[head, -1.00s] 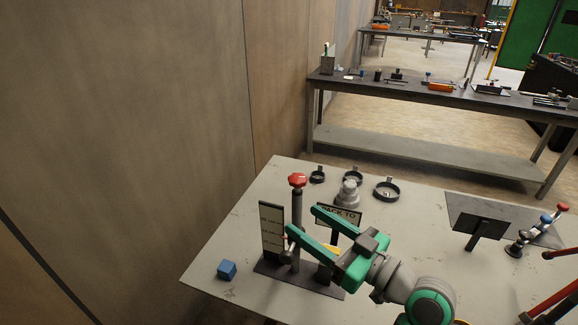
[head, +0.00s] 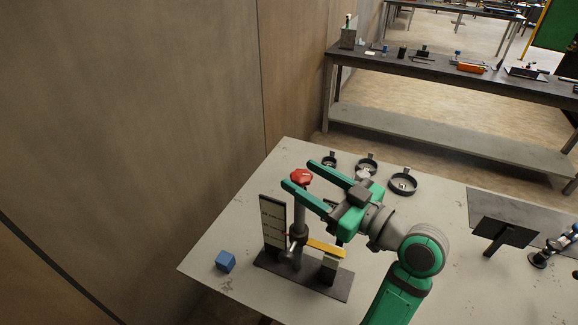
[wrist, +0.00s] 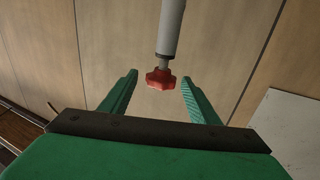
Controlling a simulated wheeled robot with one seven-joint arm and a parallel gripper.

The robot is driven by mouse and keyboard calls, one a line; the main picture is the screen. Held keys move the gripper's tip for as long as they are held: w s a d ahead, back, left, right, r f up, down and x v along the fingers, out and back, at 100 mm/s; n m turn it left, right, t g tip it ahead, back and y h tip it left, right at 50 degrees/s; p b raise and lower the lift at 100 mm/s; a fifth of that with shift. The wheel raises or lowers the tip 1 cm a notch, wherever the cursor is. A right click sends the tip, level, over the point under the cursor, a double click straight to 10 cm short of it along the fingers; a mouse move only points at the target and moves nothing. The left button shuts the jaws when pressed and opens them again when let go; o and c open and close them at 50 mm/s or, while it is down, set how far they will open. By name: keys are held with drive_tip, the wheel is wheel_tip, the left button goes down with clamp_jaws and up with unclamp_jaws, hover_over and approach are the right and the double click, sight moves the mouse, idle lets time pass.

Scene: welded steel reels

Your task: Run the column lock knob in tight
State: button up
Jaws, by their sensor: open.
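The red lobed lock knob (head: 301,178) sits on top of the upright grey column (head: 300,215) on a dark base plate (head: 318,282). In the wrist view the knob (wrist: 160,79) hangs from the column (wrist: 170,28), with a short, thinner length of shaft showing between them. My gripper (head: 299,174) is open at about the knob's height, its green fingers on either side of it. In the wrist view the knob lies between the fingertips, with a gap on both sides. I see no contact.
A dark upright plate with pale markings (head: 272,222) stands left of the column. A yellow piece (head: 325,249) sticks out to its right. A blue cube (head: 225,261) lies at the table's left. Black rings (head: 402,186) lie behind. A wooden wall (head: 160,100) runs along the left.

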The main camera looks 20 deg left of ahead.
sight(293, 171)
drive_tip(key=shift+x, duration=2.75)
drive_tip(key=shift+c, duration=0.3)
drive_tip(key=shift+s, duration=0.1)
drive_tip(key=c, duration=1)
